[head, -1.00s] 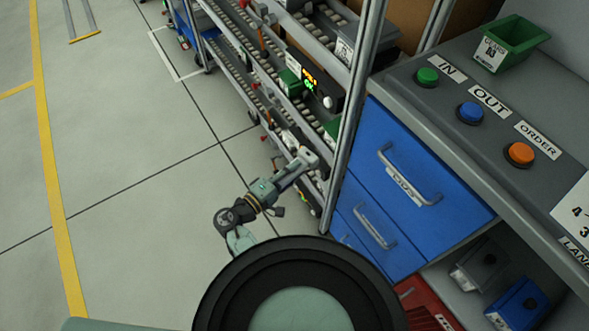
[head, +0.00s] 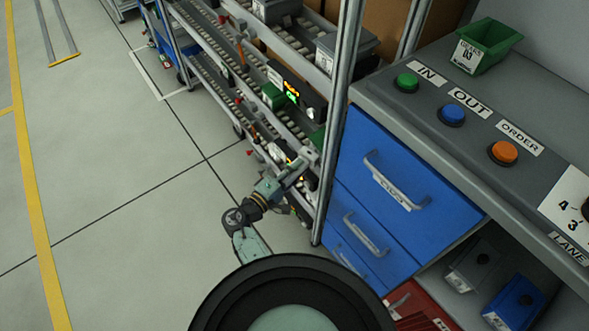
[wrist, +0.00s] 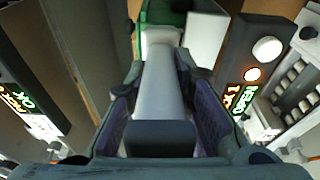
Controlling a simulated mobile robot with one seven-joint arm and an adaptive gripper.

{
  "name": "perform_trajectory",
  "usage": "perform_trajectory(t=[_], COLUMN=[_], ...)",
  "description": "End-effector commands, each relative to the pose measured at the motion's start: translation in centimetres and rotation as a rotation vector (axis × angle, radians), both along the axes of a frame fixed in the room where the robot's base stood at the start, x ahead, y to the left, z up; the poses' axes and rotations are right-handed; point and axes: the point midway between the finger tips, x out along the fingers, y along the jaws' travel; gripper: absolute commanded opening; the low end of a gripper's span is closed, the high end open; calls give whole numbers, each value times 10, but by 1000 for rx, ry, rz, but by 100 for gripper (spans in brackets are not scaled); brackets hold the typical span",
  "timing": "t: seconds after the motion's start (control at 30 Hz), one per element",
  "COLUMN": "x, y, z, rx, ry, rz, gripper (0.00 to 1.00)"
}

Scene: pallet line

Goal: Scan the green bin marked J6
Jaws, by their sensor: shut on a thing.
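My gripper (head: 306,158) is at the lower part of the roller rack, beside its front post. In the wrist view its fingers (wrist: 165,100) are shut on a long pale grey thing (wrist: 163,75), whose kind I cannot tell. A green thing (wrist: 165,10) shows just beyond its far end, with a pale panel beside it. In the head view, one green bin (head: 273,96) sits on the rack, left of a lit display. Another green piece (head: 317,138) is partly hidden by the post. A green bin (head: 485,46) with a label stands on the bench. I read no J6 mark.
Lit displays stand close on the left (wrist: 18,98) and right (wrist: 240,100) of my gripper. The rack post (head: 340,130) and blue drawers (head: 380,180) are to the right. The bench carries green, blue and orange buttons. Open floor (head: 110,150) lies left.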

Motion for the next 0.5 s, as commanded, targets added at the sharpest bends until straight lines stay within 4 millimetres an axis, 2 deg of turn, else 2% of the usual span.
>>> perform_trajectory(t=[0.5], x=[5], y=[-4], z=[0], rx=[0], ry=[-1], rz=[0], gripper=[0])
